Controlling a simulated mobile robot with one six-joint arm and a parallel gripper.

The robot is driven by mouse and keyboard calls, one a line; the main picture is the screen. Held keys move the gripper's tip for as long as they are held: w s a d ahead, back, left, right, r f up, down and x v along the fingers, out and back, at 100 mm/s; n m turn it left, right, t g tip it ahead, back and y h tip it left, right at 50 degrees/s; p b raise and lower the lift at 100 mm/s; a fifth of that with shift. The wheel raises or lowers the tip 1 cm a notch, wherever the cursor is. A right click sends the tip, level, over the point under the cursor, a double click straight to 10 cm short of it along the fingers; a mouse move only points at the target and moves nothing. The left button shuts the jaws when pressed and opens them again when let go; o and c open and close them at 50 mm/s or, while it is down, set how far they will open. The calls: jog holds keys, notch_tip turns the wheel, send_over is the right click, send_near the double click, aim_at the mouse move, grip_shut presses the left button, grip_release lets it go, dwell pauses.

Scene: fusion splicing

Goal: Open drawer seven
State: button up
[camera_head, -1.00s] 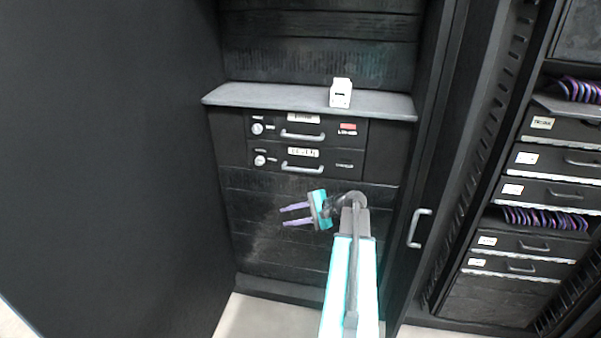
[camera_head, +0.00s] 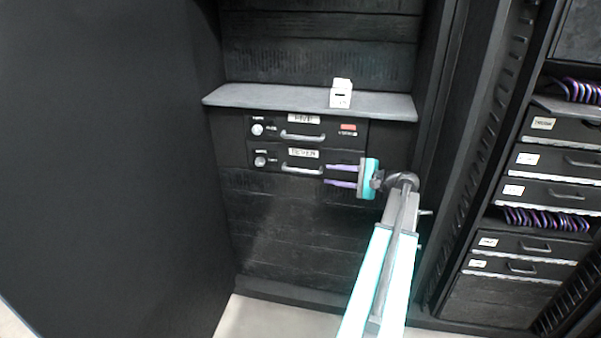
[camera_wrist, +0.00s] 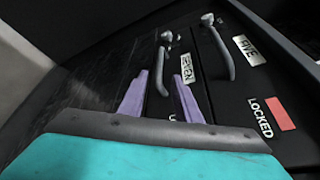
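Drawer seven (camera_head: 340,157) is the lower of two black drawers under the grey shelf. Its label (camera_wrist: 187,67) reads SEVEN in the wrist view, and its grey bar handle (camera_head: 302,170) sits below the label. The drawer looks shut. My gripper (camera_head: 325,174) is open and empty, with its two purple fingers pointing left near the right end of that handle. In the wrist view the handle (camera_wrist: 161,72) lies ahead of the gap between the fingers (camera_wrist: 160,85). I cannot tell whether the fingers touch anything.
Drawer five (camera_head: 335,134) is just above, with its own handle (camera_wrist: 222,55) and a red marker (camera_wrist: 279,114) beside the word LOCKED. A white box (camera_head: 341,95) stands on the shelf (camera_head: 260,95). A rack (camera_head: 520,240) stands at the right.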

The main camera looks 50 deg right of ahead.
aim_at(305, 172)
jog(key=p+x, duration=0.1)
jog(key=x, duration=1.2)
jog(key=shift+w+f, duration=0.15)
jog(key=shift+w, duration=0.2)
jog(key=shift+c, duration=0.3)
grip_shut()
